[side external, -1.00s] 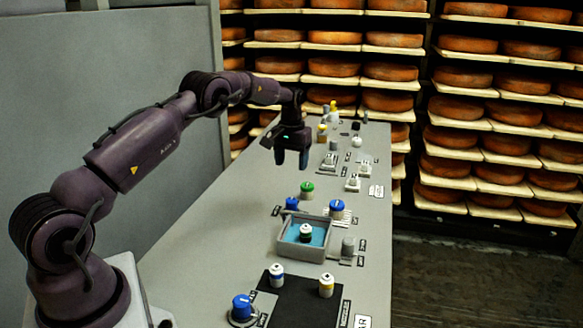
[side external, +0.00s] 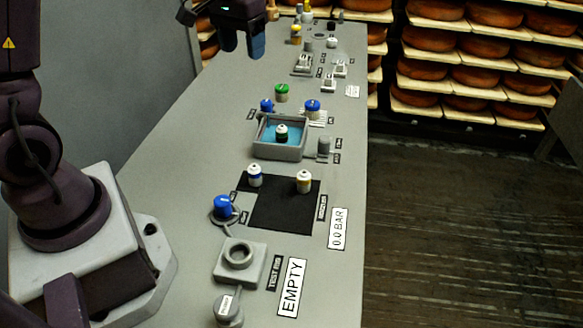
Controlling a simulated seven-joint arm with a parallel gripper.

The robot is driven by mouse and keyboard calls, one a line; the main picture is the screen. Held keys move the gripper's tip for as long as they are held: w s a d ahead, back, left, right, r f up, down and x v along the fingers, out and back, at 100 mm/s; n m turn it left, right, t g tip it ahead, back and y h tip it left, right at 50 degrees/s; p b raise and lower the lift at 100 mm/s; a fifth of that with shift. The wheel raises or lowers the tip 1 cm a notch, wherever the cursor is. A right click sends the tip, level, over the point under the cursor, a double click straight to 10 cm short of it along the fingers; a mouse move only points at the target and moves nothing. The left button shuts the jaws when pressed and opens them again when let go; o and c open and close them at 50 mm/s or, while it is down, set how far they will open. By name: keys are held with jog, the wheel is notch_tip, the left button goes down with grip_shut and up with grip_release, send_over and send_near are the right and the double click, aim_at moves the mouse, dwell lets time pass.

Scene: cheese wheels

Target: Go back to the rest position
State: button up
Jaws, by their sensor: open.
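My gripper (side external: 242,46) is at the top of the side external view, above the far half of the grey bench (side external: 185,150). Its two dark fingers point down, parted and with nothing between them. It is clear of the parts on the bench. Most of my arm above the gripper is cut off by the top edge of the picture.
A grey tray with a blue floor (side external: 264,149) holds a small dark-and-white bottle (side external: 282,133). Two bottles stand on a black mat (side external: 275,215). Blue knobs, a green knob (side external: 282,91), a test rig (side external: 240,265) and signs line the bench. Cheese shelves (side external: 440,80) stand behind.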

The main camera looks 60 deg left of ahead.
jog(key=s+d+r+m+t, duration=0.2)
jog(key=s+d+r, duration=0.2)
jog(key=s, duration=0.5)
jog(key=s+d+r+m+t, duration=0.2)
jog(key=s+d+r, duration=0.1)
jog(key=s+d, duration=0.5)
jog(key=shift+s+d+r+t, duration=0.3)
jog(key=shift+s+r+t, duration=0.05)
jog(key=shift+r+t, duration=0.05)
